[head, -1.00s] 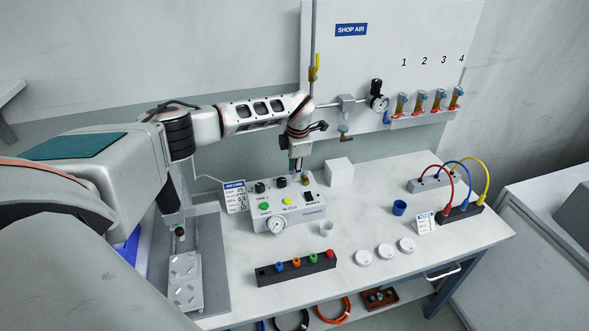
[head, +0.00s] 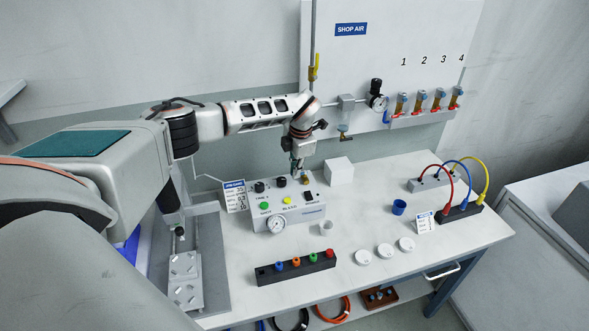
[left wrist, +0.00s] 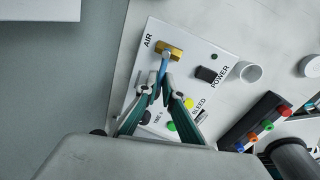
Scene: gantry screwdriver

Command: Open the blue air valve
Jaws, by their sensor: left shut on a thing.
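The air valve has a brass body (left wrist: 169,50) beside the AIR label on the grey control box (left wrist: 205,62). Its blue lever (left wrist: 164,69) points from the brass body toward my gripper, roughly across the body in the left wrist view. My left gripper (left wrist: 158,84) is shut on the lever's free end, which its fingers partly hide. In the head view my left gripper (head: 298,171) reaches down at the box's back right, by the brass body (head: 305,180). The lever itself is hard to make out there. My right gripper is not in view.
The control box (head: 288,212) carries a gauge (head: 277,224), knobs and green and yellow buttons. A white block (head: 340,170) and a small white cup (head: 326,228) stand close by. A black rack (head: 297,268) with coloured pieces lies in front.

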